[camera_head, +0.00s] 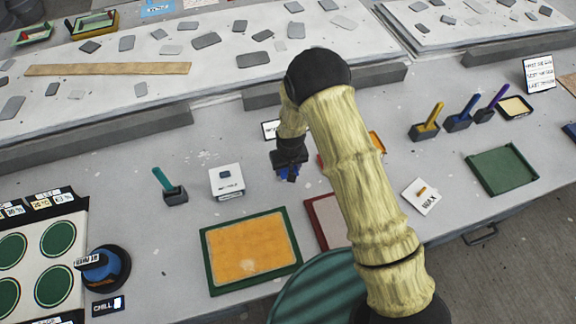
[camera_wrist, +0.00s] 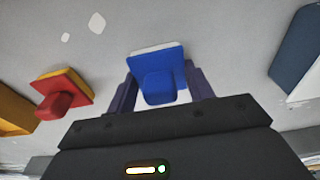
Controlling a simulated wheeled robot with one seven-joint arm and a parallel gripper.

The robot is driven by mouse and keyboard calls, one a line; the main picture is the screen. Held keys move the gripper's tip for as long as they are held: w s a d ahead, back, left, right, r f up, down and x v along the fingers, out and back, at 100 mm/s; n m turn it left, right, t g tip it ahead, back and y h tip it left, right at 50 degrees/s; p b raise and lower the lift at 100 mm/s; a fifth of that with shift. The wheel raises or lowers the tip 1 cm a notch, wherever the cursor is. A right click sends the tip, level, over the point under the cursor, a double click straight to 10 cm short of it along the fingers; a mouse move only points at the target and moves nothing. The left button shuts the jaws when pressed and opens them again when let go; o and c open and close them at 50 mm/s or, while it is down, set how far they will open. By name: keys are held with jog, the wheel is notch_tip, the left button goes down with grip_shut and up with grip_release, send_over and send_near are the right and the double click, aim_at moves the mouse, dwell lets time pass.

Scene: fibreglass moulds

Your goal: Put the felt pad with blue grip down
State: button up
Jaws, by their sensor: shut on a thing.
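The felt pad with blue grip (camera_wrist: 157,62) is between the fingers of my gripper (camera_wrist: 158,88) in the wrist view. It has a blue block grip, a wider blue plate and a pale layer along its far edge. In the head view, my gripper (camera_head: 288,168) hangs over the grey table at the middle, and a small bit of the blue pad (camera_head: 291,175) shows below it. My gripper is shut on the pad. My arm hides part of the table to the right, and I cannot tell the pad's exact height above the surface.
In the wrist view, a red-gripped pad (camera_wrist: 62,90) lies left of my gripper and a dark blue object (camera_wrist: 297,45) is at right. In the head view, a green-framed orange tray (camera_head: 207,270), a white box (camera_head: 226,180) and a teal-handled tool (camera_head: 165,182) stand nearby.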

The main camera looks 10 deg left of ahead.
jog(key=shift+f, duration=0.15)
jog(key=o, duration=1.1)
jog(key=r+b, duration=0.1)
jog(key=r, duration=0.3)
jog(key=s+r+b, duration=0.1)
jog(key=r, duration=0.3)
jog(key=r+b, duration=0.1)
jog(key=r, duration=0.3)
jog(key=shift+s+d+r, duration=0.15)
jog(key=shift+d, duration=0.25)
